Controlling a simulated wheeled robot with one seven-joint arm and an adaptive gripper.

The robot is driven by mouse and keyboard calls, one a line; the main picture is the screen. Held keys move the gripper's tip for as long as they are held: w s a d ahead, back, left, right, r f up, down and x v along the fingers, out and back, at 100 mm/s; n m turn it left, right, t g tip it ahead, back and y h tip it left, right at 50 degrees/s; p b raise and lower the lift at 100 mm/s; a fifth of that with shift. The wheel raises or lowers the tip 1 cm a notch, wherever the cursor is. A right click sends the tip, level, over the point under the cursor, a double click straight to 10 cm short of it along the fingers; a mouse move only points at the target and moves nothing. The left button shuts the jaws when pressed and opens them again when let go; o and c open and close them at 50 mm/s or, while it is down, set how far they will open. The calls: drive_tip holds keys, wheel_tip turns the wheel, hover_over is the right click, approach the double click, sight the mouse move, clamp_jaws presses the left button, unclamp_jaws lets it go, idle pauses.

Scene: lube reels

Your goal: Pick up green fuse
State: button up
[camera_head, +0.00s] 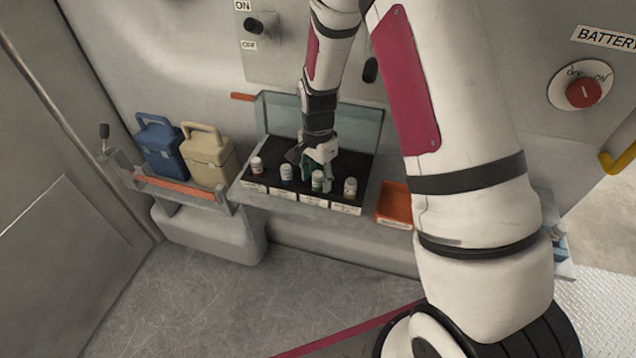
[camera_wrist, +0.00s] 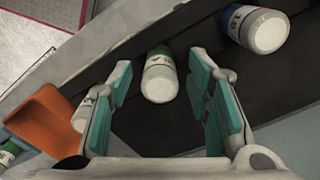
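The green fuse (camera_head: 317,181) is a small white cylinder with a green band, standing in a dark tray (camera_head: 345,164) on the wall. In the wrist view the green fuse (camera_wrist: 159,80) shows between the two teal-padded fingers of my gripper (camera_wrist: 162,88). The fingers are apart, with a visible gap on each side of the fuse, and hold nothing. In the head view my gripper (camera_head: 317,172) is low over the tray, just behind and above the green fuse. The exact height between fingertips and fuse is hard to tell.
A blue-banded fuse (camera_head: 286,173) stands left of the green one, and a reddish-labelled fuse (camera_head: 257,165) farther left. Another fuse (camera_head: 350,187) stands to the right. An orange bin (camera_head: 395,204) is right of the tray. Blue (camera_head: 160,148) and beige (camera_head: 205,158) canisters stand left.

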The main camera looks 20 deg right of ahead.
clamp_jaws()
drive_tip(key=shift+r, duration=0.2)
